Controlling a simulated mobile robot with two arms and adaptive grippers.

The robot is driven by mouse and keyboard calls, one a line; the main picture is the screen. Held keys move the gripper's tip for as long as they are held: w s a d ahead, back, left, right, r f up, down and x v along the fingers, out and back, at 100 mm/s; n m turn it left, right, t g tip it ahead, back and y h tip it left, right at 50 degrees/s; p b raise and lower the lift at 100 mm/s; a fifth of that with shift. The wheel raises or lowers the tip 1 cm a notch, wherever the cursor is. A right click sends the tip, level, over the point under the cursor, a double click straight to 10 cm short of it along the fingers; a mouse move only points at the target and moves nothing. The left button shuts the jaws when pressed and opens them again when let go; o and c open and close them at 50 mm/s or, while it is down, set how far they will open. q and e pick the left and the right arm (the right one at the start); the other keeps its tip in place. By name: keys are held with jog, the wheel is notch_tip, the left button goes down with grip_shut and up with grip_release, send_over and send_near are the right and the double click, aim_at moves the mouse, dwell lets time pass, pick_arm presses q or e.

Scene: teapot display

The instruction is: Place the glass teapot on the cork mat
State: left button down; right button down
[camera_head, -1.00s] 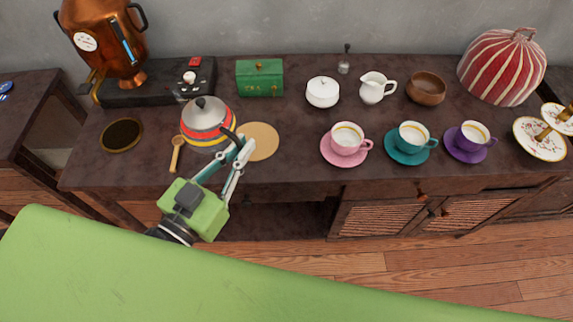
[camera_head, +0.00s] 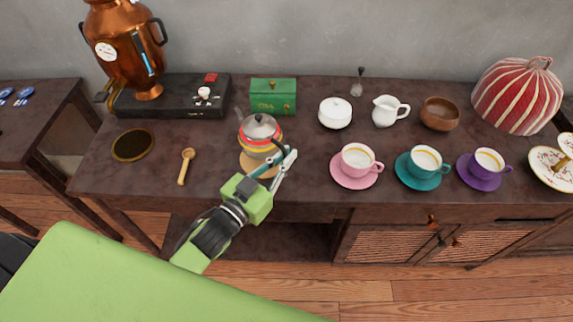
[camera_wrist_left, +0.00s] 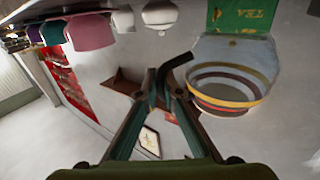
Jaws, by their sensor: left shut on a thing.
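The teapot (camera_head: 260,130), with red, yellow and grey bands and a dark lid knob, appears upright over the round tan cork mat (camera_head: 250,170). It hides much of the mat. I cannot tell whether its base touches the mat or hangs just above it. My left gripper (camera_head: 280,163) is at the teapot's front right and shut on its dark handle. In the left wrist view, the banded, see-through teapot (camera_wrist_left: 232,75) is at the upper right, and its dark handle runs between my left fingertips (camera_wrist_left: 165,78). My right gripper is not in view.
A wooden scoop (camera_head: 185,167) and a dark round mat (camera_head: 133,145) lie to the left. A green tea box (camera_head: 273,96) stands behind the teapot. A pink cup (camera_head: 357,158) on its saucer is to the right. The sideboard between teapot and pink saucer is clear.

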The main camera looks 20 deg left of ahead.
pick_arm(q)
jog(key=shift+w+f, duration=0.45)
jog(key=shift+d+f, duration=0.1)
jog(key=shift+f, duration=1.45)
jog(key=shift+f, duration=0.1)
jog(key=c, duration=2.2)
grip_release()
jog(key=shift+f, duration=0.1)
jog(key=shift+r, duration=0.2)
jog(key=p+v, duration=0.2)
jog(key=v, duration=1)
